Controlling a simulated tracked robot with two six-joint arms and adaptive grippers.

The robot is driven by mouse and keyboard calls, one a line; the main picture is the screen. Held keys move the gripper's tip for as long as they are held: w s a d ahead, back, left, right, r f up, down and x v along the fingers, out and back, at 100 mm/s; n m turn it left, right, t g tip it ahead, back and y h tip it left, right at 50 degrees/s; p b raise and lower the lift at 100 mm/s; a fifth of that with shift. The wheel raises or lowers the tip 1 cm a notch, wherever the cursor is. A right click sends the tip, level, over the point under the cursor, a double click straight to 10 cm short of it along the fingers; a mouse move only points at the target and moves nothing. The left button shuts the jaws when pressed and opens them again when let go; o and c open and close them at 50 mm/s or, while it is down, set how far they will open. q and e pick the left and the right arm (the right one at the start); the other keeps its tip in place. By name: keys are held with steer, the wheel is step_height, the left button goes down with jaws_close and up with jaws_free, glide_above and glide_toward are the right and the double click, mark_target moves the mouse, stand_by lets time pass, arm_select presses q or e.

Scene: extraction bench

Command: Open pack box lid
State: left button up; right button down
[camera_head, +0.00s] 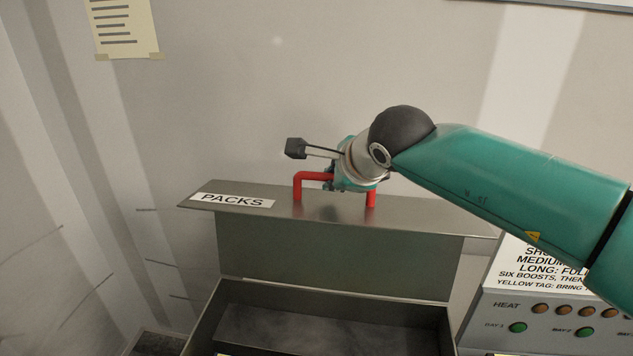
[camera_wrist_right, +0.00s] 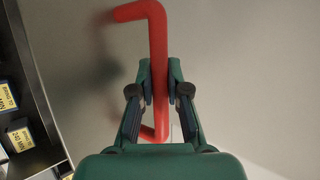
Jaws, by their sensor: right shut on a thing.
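The pack box (camera_head: 330,293) is a grey metal box low in the head view. Its lid (camera_head: 420,211), labelled PACKS (camera_head: 232,200), stands raised above the box, so the dark inside shows. A red handle (camera_head: 312,177) is fixed to the lid. My right gripper (camera_head: 352,182) is at the handle, and its arm comes in from the right. In the right wrist view the two fingers (camera_wrist_right: 160,92) are shut on the red handle bar (camera_wrist_right: 158,45). The wrist hides part of the handle in the head view. My left gripper is not in view.
A control panel (camera_head: 555,310) with HEAT and DAY buttons stands to the right of the box. A wall is close behind the lid, with a paper note (camera_head: 122,28) on it. Small labelled packs (camera_wrist_right: 18,135) show at the left of the right wrist view.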

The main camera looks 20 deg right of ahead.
steer(key=shift+w+d+g, duration=0.3)
steer(key=shift+w+d, duration=0.15)
steer(key=shift+w, duration=0.35)
steer(key=c, duration=1.1)
jaws_free()
steer(key=shift+s, duration=0.1)
steer(key=shift+c, duration=0.2)
steer(key=shift+s+r, duration=0.2)
steer(key=shift+r, duration=0.05)
steer(key=v, duration=1.1)
steer(key=shift+d, duration=0.15)
